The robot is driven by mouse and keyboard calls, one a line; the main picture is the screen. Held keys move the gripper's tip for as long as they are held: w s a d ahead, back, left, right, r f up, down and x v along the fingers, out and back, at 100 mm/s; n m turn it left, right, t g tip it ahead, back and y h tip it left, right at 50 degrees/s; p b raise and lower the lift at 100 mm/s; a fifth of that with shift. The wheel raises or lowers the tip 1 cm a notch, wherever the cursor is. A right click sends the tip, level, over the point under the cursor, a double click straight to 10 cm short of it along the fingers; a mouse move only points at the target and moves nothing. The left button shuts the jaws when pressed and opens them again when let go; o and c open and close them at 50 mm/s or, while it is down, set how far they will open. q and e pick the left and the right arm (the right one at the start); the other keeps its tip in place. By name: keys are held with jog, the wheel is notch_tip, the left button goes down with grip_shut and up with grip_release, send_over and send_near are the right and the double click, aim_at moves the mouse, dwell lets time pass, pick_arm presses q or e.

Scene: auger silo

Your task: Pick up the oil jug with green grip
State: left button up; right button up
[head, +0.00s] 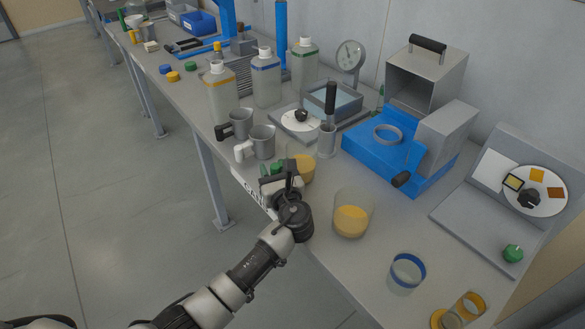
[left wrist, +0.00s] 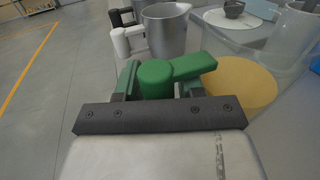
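The oil jug with green grip is a clear vessel (head: 304,160) with yellow contents near the bench's front edge. It also shows at the right of the left wrist view (left wrist: 241,88). Its green grip (left wrist: 155,78) stands upright, with a green arm running right towards the vessel. My left gripper (head: 274,176) is at the grip, with one finger on each side of it in the left wrist view (left wrist: 157,84). I cannot tell whether the fingers press on it. The jug stands on the bench. My right gripper is not in view.
Metal jugs with a white grip (head: 262,143) and a black grip (head: 238,123) stand just behind. A clear beaker (head: 353,214) with yellow contents stands to the right. A blue machine (head: 385,150) and a steel cup (head: 327,140) stand further back. The floor left of the bench is clear.

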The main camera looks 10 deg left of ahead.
pick_arm(q)
grip_shut()
jog(key=shift+r, duration=0.15)
